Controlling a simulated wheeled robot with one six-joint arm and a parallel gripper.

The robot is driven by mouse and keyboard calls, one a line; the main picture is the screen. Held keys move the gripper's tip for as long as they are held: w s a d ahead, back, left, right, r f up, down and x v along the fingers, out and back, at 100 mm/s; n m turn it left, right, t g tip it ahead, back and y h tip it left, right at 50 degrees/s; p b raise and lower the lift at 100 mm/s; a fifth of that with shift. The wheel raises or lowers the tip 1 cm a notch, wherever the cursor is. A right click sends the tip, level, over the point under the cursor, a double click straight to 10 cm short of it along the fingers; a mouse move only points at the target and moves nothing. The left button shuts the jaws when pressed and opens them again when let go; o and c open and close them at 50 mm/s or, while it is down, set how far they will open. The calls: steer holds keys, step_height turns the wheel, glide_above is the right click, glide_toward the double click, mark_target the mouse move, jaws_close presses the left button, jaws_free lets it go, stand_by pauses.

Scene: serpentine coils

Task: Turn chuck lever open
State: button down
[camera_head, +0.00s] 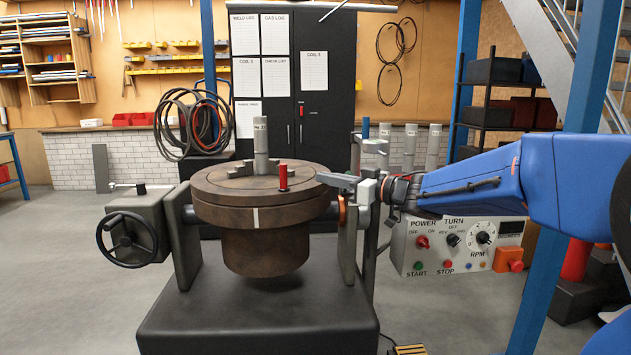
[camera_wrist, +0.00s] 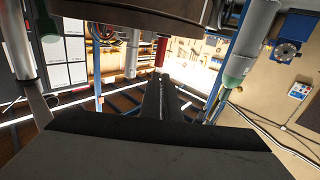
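The chuck lever is a red upright handle (camera_head: 283,177) on top of the round brown turntable (camera_head: 225,182), right of its centre. In the wrist view the red handle (camera_wrist: 162,50) shows upside down, just beyond my fingertips. My gripper (camera_head: 322,179) reaches in from the right, at the turntable's right edge, with its fingers pointing at the handle and a gap between. In the wrist view the fingers (camera_wrist: 161,82) look pressed together as one dark bar, with nothing between them. The handle's foot is hard to make out.
A grey metal cylinder (camera_head: 261,145) stands at the chuck's middle, behind and left of the handle. Grey upright brackets (camera_head: 348,235) flank the turntable. A control panel (camera_head: 452,247) is at the lower right and a handwheel (camera_head: 127,240) at the left.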

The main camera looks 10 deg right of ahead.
mark_target(285, 185)
steer(key=a+f+n+g+y, duration=0.1)
steer(key=a+f+n, duration=0.15)
steer(key=n, duration=0.75)
steer(key=a+f+n+g, duration=0.1)
steer(key=a+n, duration=0.3)
steer(key=n, duration=0.5)
steer(key=shift+w+a+f, duration=0.1)
steer(key=shift+w+a, duration=0.7)
steer(key=shift+w, duration=0.5)
steer(key=shift+w+a+r, duration=0.1)
steer(key=shift+w+a, duration=0.65)
steer(key=shift+w, duration=0.5)
steer(key=shift+w+a+f, duration=0.1)
steer(key=shift+w+a, duration=0.7)
steer(key=shift+w, duration=0.5)
steer(key=shift+d, duration=0.1)
